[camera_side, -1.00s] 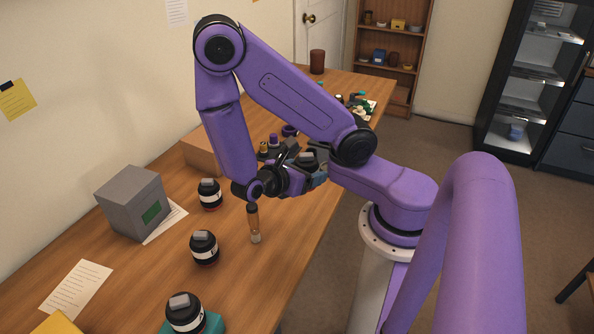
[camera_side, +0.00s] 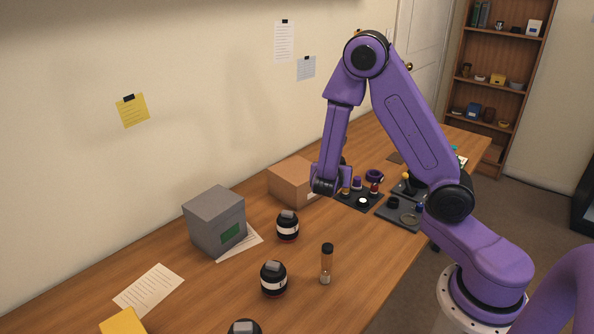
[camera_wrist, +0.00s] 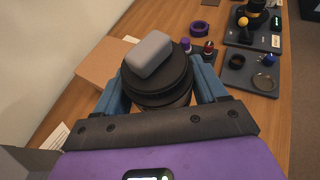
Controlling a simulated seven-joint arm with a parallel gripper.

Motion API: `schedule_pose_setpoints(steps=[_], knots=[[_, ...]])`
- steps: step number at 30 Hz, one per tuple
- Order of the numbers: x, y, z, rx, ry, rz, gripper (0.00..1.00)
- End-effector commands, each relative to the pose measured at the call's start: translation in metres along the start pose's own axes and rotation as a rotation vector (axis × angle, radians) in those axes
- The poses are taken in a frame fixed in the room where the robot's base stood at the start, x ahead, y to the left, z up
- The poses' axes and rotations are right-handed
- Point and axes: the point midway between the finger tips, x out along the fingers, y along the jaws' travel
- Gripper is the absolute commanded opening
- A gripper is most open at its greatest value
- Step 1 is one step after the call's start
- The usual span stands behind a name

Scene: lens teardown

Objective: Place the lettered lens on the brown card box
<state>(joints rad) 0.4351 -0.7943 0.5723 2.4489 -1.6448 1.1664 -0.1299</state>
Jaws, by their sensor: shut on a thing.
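My gripper (camera_wrist: 160,88) is shut on a black lens (camera_wrist: 158,82) with a grey block on top, its blue fingers on either side. No letters show on it from here. The brown card box (camera_side: 292,182) stands near the wall in the side view. In the wrist view the box (camera_wrist: 100,62) lies just left of and beyond the held lens, which overlaps its edge in the picture; I cannot tell the height between them. In the side view my gripper and the held lens are hidden behind my wrist.
A grey box (camera_side: 214,220) with a green panel stands left of the lenses. A bottle with a dark cap (camera_side: 326,265) stands upright near the front. Dark trays (camera_side: 398,212) with small parts lie right of the box. Papers (camera_side: 148,289) lie on the table.

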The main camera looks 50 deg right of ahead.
Motion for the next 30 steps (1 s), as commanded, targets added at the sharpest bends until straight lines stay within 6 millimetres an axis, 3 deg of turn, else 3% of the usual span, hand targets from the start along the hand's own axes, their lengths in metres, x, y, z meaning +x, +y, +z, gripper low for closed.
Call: schedule_pose_setpoints(steps=[6, 12, 19, 30], knots=[[0.02, 0.027, 0.051, -0.062, -0.005, 0.172, 0.16], [0.026, 0.039, 0.077, -0.103, -0.004, 0.26, 0.16], [0.043, 0.053, 0.08, -0.117, -0.001, 0.279, 0.16], [0.1, 0.1, 0.07, -0.116, -0.001, 0.278, 0.16]])
